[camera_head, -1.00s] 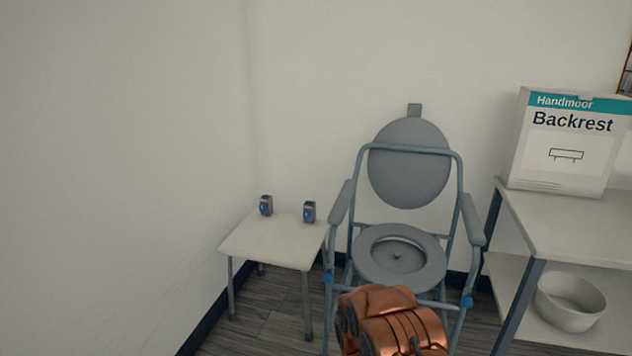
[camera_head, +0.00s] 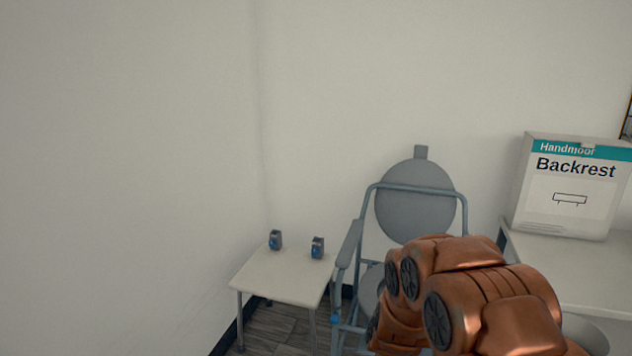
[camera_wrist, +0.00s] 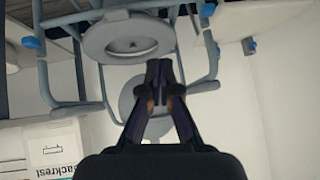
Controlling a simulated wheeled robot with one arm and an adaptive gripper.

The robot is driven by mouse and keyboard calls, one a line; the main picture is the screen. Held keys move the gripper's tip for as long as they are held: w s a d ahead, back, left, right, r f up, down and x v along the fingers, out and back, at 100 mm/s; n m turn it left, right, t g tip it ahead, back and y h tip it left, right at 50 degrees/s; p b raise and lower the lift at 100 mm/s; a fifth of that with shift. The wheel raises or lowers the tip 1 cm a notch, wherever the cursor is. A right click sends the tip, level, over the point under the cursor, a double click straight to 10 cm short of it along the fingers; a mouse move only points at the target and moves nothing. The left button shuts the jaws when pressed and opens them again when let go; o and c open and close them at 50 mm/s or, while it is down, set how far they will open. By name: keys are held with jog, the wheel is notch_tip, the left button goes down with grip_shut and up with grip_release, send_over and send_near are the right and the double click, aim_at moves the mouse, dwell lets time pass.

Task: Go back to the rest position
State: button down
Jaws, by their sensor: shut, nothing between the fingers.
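My gripper (camera_wrist: 159,75) shows in the wrist view with its dark fingers together and nothing between them. In that view, which is upside down, the fingertips overlap the grey commode chair (camera_wrist: 130,36); I cannot tell how far they are from it. In the head view my copper-coloured arm covers the seat and right side of the commode chair (camera_head: 412,203), and my gripper is not seen there.
A small white table (camera_head: 283,274) with two small grey and blue devices (camera_head: 275,240) (camera_head: 317,247) stands left of the chair. Bare wall fills the left.

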jog(key=s+a+r+n+g+y+p, duration=0.2)
jog(key=s+r+g+p, duration=0.4)
jog(key=s+r, duration=1.15)
jog(key=s+d+r+g+p, duration=0.1)
jog(key=s+r, duration=0.3)
jog(key=s, duration=0.5)
jog(key=s+d+r+n+g+p, duration=0.1)
jog(key=s+r+p, duration=0.3)
jog(key=s, duration=0.4)
jog(key=s+d+r+g+h+p, duration=0.1)
jog(key=s+d+r+g+p, duration=0.1)
jog(key=s+r, duration=0.4)
jog(key=s+p, duration=0.1)
jog(key=s, duration=0.2)
jog(key=shift+s+n+g, duration=0.3)
jog(key=c, duration=1.9)
grip_release()
jog(key=shift+r, duration=0.1)
